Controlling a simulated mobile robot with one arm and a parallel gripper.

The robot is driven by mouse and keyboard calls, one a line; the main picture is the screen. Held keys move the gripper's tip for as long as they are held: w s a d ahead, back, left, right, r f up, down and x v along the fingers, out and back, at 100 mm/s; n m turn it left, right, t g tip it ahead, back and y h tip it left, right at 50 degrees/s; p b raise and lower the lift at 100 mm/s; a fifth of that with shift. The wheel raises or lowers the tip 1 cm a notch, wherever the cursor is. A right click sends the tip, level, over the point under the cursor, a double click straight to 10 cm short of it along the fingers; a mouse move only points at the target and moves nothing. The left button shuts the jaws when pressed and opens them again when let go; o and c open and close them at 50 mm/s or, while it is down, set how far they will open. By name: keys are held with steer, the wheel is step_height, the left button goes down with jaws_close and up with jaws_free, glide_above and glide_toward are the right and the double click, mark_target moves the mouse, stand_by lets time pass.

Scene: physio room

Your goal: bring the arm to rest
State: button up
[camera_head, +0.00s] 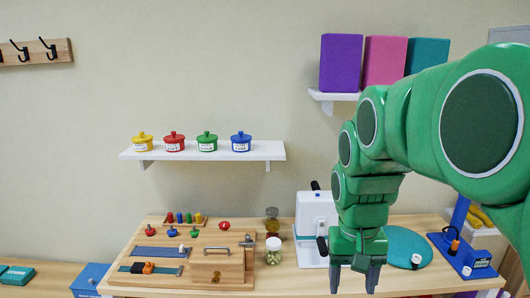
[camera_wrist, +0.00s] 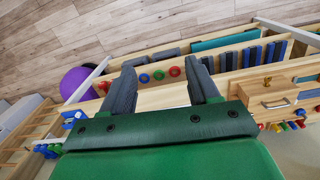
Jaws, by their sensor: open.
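My green arm (camera_head: 370,190) reaches in from the right of the head view and bends down over the wooden table (camera_head: 410,222). My gripper (camera_head: 354,284) points down in front of the table's middle right, its two dark fingers apart. The wrist view also shows my gripper (camera_wrist: 163,76) with its fingers spread and nothing between them. Whether the fingers are clear of the table edge cannot be told from the head view.
A white device (camera_head: 313,222) and a lidded jar (camera_head: 274,252) stand left of my gripper. A wooden activity board (camera_head: 225,240) lies farther left. A teal disc (camera_head: 406,243) and a blue stand (camera_head: 463,252) are at right. Wall shelves hold pots (camera_head: 207,142) and blocks (camera_head: 384,60).

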steer(key=s+f, duration=0.3)
steer(key=s, duration=0.6)
steer(key=s+a+f+n+g, duration=0.1)
steer(key=s+f, duration=0.3)
steer(key=s, duration=0.4)
steer(key=shift+s+a, duration=0.15)
steer(key=shift+s, duration=0.2)
